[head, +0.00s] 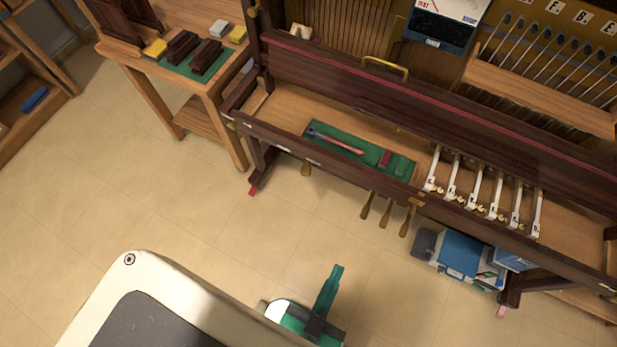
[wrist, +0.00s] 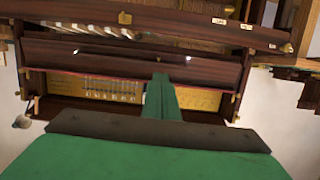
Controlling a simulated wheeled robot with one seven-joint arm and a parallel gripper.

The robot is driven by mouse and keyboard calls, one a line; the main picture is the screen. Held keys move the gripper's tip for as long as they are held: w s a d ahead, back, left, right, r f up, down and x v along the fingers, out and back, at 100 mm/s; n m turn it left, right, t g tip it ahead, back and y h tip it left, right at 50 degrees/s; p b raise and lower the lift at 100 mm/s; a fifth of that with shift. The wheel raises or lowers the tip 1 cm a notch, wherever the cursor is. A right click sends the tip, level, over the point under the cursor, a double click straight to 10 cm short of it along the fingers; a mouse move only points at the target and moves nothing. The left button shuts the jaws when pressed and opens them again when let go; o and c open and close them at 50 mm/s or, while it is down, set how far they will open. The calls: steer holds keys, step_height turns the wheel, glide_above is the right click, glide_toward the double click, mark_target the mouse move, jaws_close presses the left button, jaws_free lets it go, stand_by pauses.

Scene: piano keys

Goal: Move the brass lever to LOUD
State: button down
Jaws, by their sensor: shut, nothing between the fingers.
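A small brass lever (head: 306,168) hangs below the dark front rail of the piano (head: 345,180), left of several longer brass pedals (head: 387,213). Small pale labels (head: 283,148) sit on the rail near it, too small to read. In the wrist view, where the piano looks upside down, what seems to be the lever (wrist: 230,10) shows at the top edge, near pale labels (wrist: 246,26). My green gripper (head: 336,268) is shut and empty, over open floor in front of the piano and apart from the lever. Its closed fingers (wrist: 163,76) show in the wrist view.
Several white keys (head: 480,190) and a green tool tray (head: 360,150) lie on the keybed. A wooden side table (head: 225,88) stands at left. A blue box (head: 460,254) sits on the floor under the piano's right part. The floor (head: 180,215) at left is clear.

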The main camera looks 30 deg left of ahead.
steer(key=w+f+m+y, duration=0.25)
steer(key=w+f, duration=0.25)
steer(key=f, duration=0.3)
steer(key=w+f+m+y, duration=0.2)
steer(key=w+f+y, duration=0.15)
steer(key=f, duration=0.35)
steer(key=w+a+f+m+y, duration=0.2)
steer(key=w+a+f+m, duration=0.1)
steer(key=w, duration=0.4)
steer(key=w+a+f+m+y, duration=0.1)
steer(key=w+a+f+m, duration=0.2)
steer(key=w+a+f, duration=0.3)
steer(key=shift+w+a+f+m+y, duration=0.25)
steer(key=shift+w+f+m+y, duration=0.15)
steer(key=shift+w+f, duration=0.25)
steer(key=shift+w, duration=0.1)
steer(key=w+a, duration=0.6)
steer(key=a, duration=0.3)
steer(key=shift+w+a, duration=0.2)
steer(key=shift+w, duration=0.2)
